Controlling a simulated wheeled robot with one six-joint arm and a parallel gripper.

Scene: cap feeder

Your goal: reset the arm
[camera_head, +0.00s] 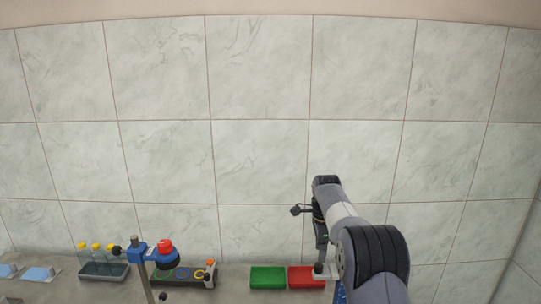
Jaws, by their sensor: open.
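My arm rises from the lower right, bends at a dark elbow and points down at its far end. My gripper (321,262) hangs at that end, low over the counter by the red block or bin. It is open, and I see nothing held in it. Its fingertips are small and partly hidden, so their exact gap is unclear. I cannot tell whether it touches the red thing.
A green bin (268,278) and a red bin (303,277) sit side by side on the counter (232,281). To the left are a stand with a blue clamp (137,249), a dark tray with rings (183,275) and a bottle rack (104,271). A tiled wall stands behind.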

